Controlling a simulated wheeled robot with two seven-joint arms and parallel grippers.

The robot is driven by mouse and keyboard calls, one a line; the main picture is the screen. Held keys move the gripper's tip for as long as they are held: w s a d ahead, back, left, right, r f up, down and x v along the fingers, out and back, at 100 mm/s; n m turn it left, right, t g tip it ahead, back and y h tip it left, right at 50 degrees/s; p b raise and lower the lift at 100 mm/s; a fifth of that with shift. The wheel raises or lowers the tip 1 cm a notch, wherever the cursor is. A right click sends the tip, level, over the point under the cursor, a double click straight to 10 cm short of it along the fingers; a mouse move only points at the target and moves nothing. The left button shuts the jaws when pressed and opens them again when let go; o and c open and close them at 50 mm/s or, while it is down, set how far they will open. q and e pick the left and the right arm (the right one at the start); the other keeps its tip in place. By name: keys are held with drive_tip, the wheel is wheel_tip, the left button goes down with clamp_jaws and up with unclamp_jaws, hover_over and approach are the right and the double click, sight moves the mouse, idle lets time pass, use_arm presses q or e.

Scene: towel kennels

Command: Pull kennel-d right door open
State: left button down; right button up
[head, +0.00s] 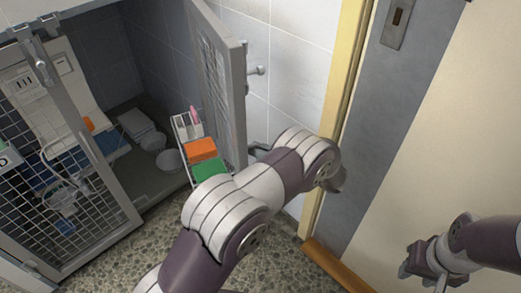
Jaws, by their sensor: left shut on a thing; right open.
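The kennel-d right door (238,90), a grey-framed mesh panel, stands swung out from the kennel opening, with a latch knob on its outer side. The left door (95,150), with mesh and a "D" label (4,160), stands at the left. My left gripper (258,150) is shut at the right door's outer side, low near its free edge. My forearm hides most of its fingers and the part they hold. My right gripper (418,262) is open and empty at the lower right, away from the kennel.
A white rack (186,126) with orange (201,149) and green (210,170) items stands by the right door. Bowls (170,160) sit on the kennel floor. A tiled wall (300,60) and yellow door frame (340,80) lie right of the door. Speckled floor (120,262) shows in front.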

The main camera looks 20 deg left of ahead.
use_arm(q)
drive_tip(key=c, duration=1.5)
unclamp_jaws()
drive_tip(key=shift+w+a, duration=0.1)
drive_tip(key=o, duration=0.3)
drive_tip(key=shift+a+f, duration=0.1)
drive_tip(key=shift+a, duration=0.05)
drive_tip(key=d, duration=0.4)
drive_tip(key=d+p, duration=0.1)
drive_tip(key=d, duration=0.3)
drive_tip(key=d+p, duration=0.1)
drive_tip(key=d, duration=0.3)
drive_tip(key=shift+s+d, duration=0.35)
drive_tip(key=shift+d, duration=0.05)
drive_tip(key=shift+c, duration=0.3)
